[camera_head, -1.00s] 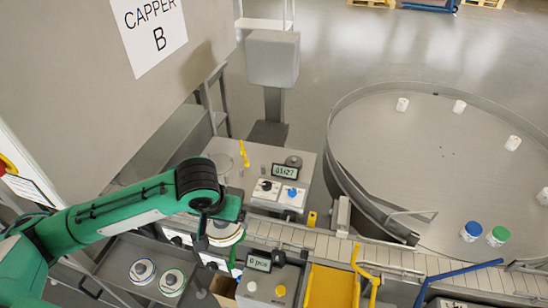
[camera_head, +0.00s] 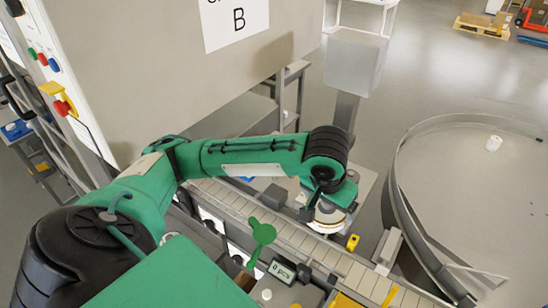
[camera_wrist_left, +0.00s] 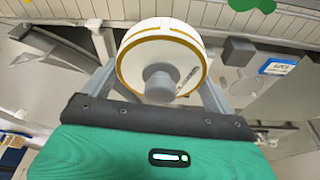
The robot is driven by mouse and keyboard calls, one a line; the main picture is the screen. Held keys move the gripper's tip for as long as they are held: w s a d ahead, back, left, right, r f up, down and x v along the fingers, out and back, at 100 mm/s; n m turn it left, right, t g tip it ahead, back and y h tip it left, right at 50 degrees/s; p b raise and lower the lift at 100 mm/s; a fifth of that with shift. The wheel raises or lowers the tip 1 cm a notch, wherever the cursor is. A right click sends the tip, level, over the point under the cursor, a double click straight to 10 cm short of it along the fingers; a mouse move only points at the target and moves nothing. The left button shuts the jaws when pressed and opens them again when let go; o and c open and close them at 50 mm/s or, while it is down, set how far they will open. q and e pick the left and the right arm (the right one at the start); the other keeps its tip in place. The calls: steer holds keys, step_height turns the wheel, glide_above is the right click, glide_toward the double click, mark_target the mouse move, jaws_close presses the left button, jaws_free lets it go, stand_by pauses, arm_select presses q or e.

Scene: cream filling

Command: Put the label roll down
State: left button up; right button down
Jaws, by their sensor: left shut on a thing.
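The label roll (camera_head: 328,221) is white with a brown-gold edge. My left gripper (camera_head: 324,208) is shut on it, above the far side of the conveyor, at the front edge of a grey bench. In the left wrist view the roll (camera_wrist_left: 150,38) sits between the two grey fingers, its round face and grey centre hub toward the camera. I cannot tell whether the roll touches anything beneath it. My arm hides most of the bench. My right gripper is not in view.
The slatted conveyor (camera_head: 234,204) runs below my arm. A green round-headed piece (camera_head: 262,232) and a counter display (camera_head: 282,271) stand on the near side. A small yellow piece (camera_head: 352,242) is just right of the roll. A large round table (camera_head: 470,205) fills the right.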

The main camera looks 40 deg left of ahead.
arm_select(q)
steer(key=w+a+r+n+y+b, duration=0.1)
steer(key=w+a+r+n+b, duration=0.15)
steer(key=w+a, duration=0.85)
steer(key=w+a+r+n+b, duration=0.2)
steer(key=w+a+n+b, duration=0.15)
steer(key=w+a, duration=0.8)
steer(key=s+a+f+n+y, duration=0.1)
steer(key=s+a+f+n, duration=0.15)
steer(key=a, duration=1.15)
steer(key=shift+m+g, duration=0.25)
steer(key=shift+g, duration=0.25)
steer(key=p+x, duration=0.1)
steer(key=x, duration=0.3)
steer(key=s+d+p+x, duration=0.1)
steer(key=x, duration=0.4)
steer(key=s+d+p+x, duration=0.1)
steer(key=x, duration=0.3)
steer(key=shift+w+d+f, duration=0.1)
steer(key=shift+d+f, duration=0.1)
steer(key=shift+f, duration=0.4)
steer(key=shift+f+p, duration=0.7)
steer(key=shift+f, duration=2.1)
